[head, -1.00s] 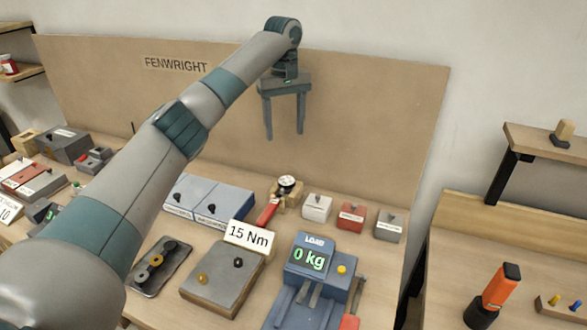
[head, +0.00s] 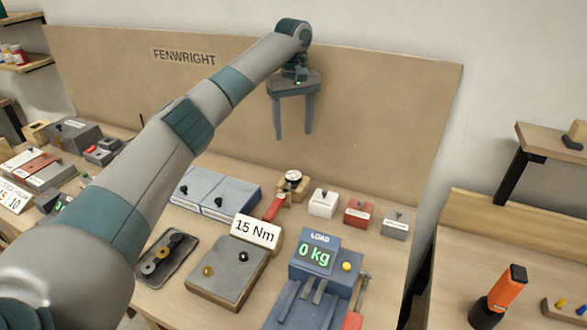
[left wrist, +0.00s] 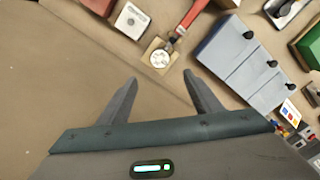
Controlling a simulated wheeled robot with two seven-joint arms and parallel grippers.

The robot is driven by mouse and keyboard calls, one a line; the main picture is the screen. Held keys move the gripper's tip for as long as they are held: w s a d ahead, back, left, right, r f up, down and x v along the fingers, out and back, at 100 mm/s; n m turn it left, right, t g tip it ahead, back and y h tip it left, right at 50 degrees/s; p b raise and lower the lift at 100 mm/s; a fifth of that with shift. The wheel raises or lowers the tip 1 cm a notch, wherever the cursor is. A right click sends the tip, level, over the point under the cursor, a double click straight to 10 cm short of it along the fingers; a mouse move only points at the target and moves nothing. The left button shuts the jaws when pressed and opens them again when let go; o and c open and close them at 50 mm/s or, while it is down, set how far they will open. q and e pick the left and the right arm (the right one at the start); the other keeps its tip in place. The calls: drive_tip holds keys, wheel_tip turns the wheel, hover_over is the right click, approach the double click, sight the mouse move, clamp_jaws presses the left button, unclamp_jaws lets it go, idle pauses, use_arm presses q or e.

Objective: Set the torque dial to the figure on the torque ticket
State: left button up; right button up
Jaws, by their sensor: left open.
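The torque ticket (head: 256,232) is a white card reading 15 Nm, standing at the back of a grey-topped wooden block. A round white dial (head: 293,178) sits on a small wooden block beside a red-handled wrench (head: 274,207). The dial also shows in the left wrist view (left wrist: 160,58), just beyond my fingertips in the picture; its setting is too small to read. My left gripper (head: 293,134) is open and empty, fingers down, in front of the brown back board and above the dial. It also shows open in the left wrist view (left wrist: 160,78). My right gripper is not seen.
Blue boxes with dark knobs (head: 215,195) stand left of the dial. White, red and grey knobbed boxes (head: 358,214) stand right of it. A blue load scale (head: 318,255) reading 0 kg is in front. The space around my fingers is clear.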

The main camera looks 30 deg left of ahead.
sight(293, 175)
use_arm(q)
wheel_tip(293, 175, down, 15)
drive_tip(key=p, duration=0.3)
drive_tip(key=shift+r, duration=0.15)
drive_tip(key=shift+c, duration=0.7)
drive_tip(key=c, duration=0.9)
